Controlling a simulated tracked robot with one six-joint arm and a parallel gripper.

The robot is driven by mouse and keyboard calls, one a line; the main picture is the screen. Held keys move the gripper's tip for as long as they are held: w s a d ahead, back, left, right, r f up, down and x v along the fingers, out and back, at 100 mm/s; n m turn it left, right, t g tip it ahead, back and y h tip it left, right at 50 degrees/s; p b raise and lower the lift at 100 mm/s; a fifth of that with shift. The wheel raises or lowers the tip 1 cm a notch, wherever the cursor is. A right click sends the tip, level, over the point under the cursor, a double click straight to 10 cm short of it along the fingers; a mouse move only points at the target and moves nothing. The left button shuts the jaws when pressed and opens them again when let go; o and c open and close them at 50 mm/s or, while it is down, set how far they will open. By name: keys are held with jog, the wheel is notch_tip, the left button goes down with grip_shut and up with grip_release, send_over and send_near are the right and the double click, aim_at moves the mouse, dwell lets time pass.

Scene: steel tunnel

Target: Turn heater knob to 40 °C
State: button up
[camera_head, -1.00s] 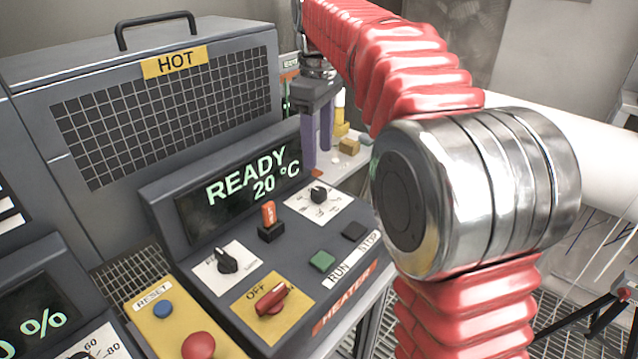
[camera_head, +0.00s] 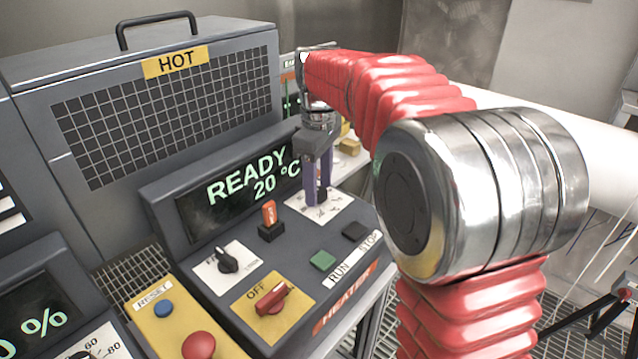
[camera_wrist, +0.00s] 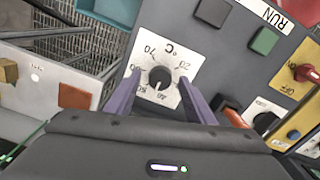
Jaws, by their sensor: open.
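The heater knob is a small black dial on a white °C scale plate (camera_head: 336,209), at the right of the heater panel. In the wrist view the knob (camera_wrist: 160,77) shows whole, with numbers such as 20 and 70 around it; its pointer direction is too small to read surely. My gripper (camera_head: 318,203) is open and points down over the plate. In the wrist view its two purple fingers (camera_wrist: 160,84) stand on either side of the knob, with gaps visible. In the head view the fingers mostly hide the knob. The heater display (camera_head: 240,185) reads READY 20 °C.
An orange-topped switch (camera_head: 269,215) stands left of the plate. Another black knob (camera_head: 228,260), a red OFF switch (camera_head: 275,298), a green button (camera_head: 322,260) and a dark button (camera_head: 355,231) share the panel. A HOT-labelled cage (camera_head: 165,120) stands behind.

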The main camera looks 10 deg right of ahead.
jog(key=shift+c, duration=0.5)
jog(key=c, duration=1)
jog(key=shift+o, duration=0.2)
